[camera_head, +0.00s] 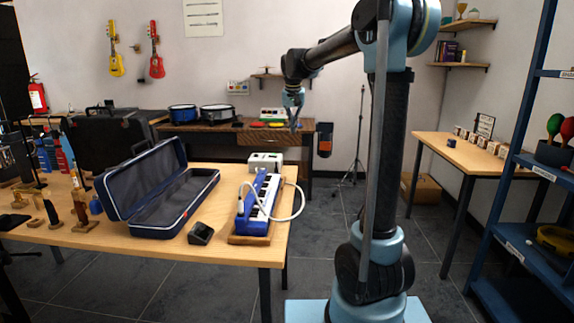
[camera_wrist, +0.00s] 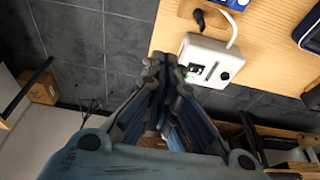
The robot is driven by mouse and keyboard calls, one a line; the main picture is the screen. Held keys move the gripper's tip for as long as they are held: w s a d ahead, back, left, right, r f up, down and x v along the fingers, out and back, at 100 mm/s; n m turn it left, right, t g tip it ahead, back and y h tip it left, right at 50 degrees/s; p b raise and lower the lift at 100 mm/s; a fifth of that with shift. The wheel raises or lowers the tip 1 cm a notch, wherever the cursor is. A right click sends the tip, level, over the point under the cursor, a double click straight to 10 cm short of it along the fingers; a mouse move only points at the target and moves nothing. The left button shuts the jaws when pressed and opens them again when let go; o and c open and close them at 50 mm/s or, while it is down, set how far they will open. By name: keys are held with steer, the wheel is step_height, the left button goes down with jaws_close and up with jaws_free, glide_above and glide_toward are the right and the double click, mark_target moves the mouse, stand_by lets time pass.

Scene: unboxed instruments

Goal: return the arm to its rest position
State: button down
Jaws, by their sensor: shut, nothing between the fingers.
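My arm rises on the right of the head view and bends over to the left, with my gripper (camera_head: 294,122) hanging down at its end. The gripper is in the air near the back table (camera_head: 217,128), beyond the front table (camera_head: 262,255). In the wrist view my gripper (camera_wrist: 160,65) has its fingers together with nothing between them. A white box with a cable (camera_wrist: 207,60) lies below and beyond the fingertips, at the table edge. Whether the gripper is directly above that box cannot be told.
The front table holds an open blue case (camera_head: 160,195), a blue keyboard instrument (camera_head: 260,200) with a white hose, and a small black device (camera_head: 201,234). A blue shelf (camera_head: 520,235) stands at the right. Open floor (camera_head: 325,225) lies between the tables.

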steer(key=s+d+f, duration=0.4)
steer(key=s+d, duration=0.2)
steer(key=s, duration=0.6)
steer(key=s+d+f, duration=0.3)
steer(key=s+d, duration=0.3)
steer(key=s, duration=0.5)
steer(key=s+d+f, duration=0.2)
steer(key=s+f, duration=0.6)
steer(key=s, duration=0.2)
steer(key=s+d+f+n, duration=0.1)
steer(key=s+d+f, duration=0.1)
steer(key=s+f, duration=0.7)
steer(key=shift+s+d+f+g, duration=0.3)
steer(key=shift+s+d+g, duration=0.1)
steer(key=shift+s, duration=0.05)
